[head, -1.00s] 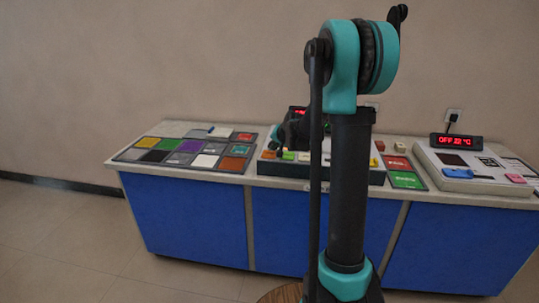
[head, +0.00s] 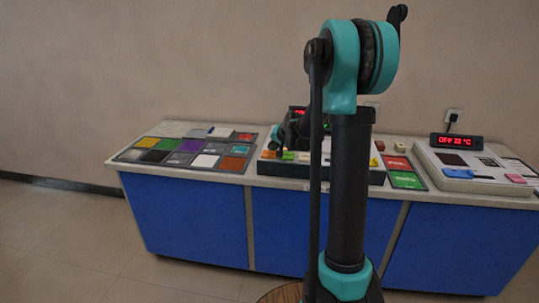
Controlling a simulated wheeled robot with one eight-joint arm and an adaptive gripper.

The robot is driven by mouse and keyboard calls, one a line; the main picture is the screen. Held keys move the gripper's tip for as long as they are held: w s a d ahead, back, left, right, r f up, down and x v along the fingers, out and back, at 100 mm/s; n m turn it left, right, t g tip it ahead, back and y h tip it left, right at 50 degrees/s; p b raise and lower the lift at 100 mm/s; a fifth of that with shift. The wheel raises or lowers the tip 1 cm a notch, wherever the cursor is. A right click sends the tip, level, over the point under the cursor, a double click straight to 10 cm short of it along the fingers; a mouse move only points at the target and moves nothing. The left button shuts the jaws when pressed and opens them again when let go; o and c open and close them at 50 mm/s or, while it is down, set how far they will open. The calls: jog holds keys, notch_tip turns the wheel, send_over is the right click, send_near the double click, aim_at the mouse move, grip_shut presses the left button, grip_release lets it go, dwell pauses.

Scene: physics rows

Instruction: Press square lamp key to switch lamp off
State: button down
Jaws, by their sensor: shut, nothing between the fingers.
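The panel with the keys (head: 278,170) stands in the middle of the counter, partly hidden behind my upright arm. An orange key (head: 268,154), a green key (head: 288,155) and a pale key (head: 304,157) show along its front. I cannot tell which is the square lamp key; it may be hidden. My gripper (head: 281,146) is dark and small, low over the left part of this panel, pointing down close to the orange and green keys. It is shut and empty. Whether its tips touch a key cannot be seen. No lamp is clearly visible.
A board of coloured tiles (head: 165,153) lies at the left. Red and green cards (head: 405,180) lie right of the panel. A console (head: 470,186) with blue and pink keys and a red-lettered display (head: 456,142) stands at the right. The wall is behind the counter.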

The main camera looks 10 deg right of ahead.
aim_at(272, 154)
jog(key=shift+f, duration=0.1)
dwell(0.3)
jog(key=shift+f, duration=0.35)
jog(key=shift+f, duration=0.2)
dwell(0.5)
jog(key=shift+r, duration=0.65)
jog(key=shift+r, duration=3)
